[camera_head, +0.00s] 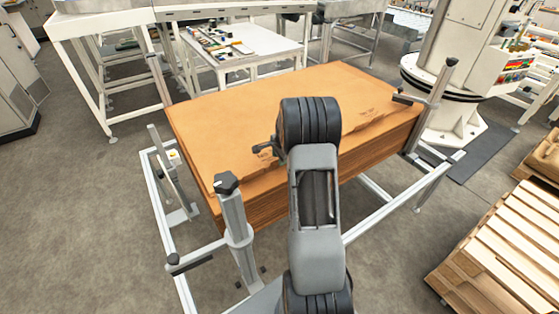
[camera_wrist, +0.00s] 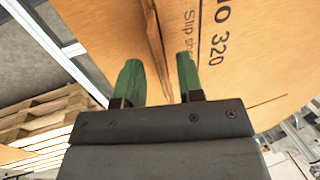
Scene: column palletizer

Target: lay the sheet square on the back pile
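A pile of brown sheets (camera_head: 260,100) stands in a metal frame in the head view. Its top sheet bears small dark print near the front edge. My gripper (camera_head: 262,148) is low over that front edge, partly hidden by my arm. In the wrist view my gripper (camera_wrist: 160,80) has two green fingers, set well apart. A brown sheet edge (camera_wrist: 155,40) runs between them, without clear contact on either finger. Large print, including "320", shows on the brown surface (camera_wrist: 235,70) at right. I cannot tell whether the top sheet is separate from the pile.
Frame posts with black knobs stand at the left front (camera_head: 236,225) and right (camera_head: 440,90). Wooden pallets (camera_head: 500,245) lie at right. A white table (camera_head: 250,55) with small items stands behind. A white machine column (camera_head: 455,70) stands at the right back. Open floor lies at left.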

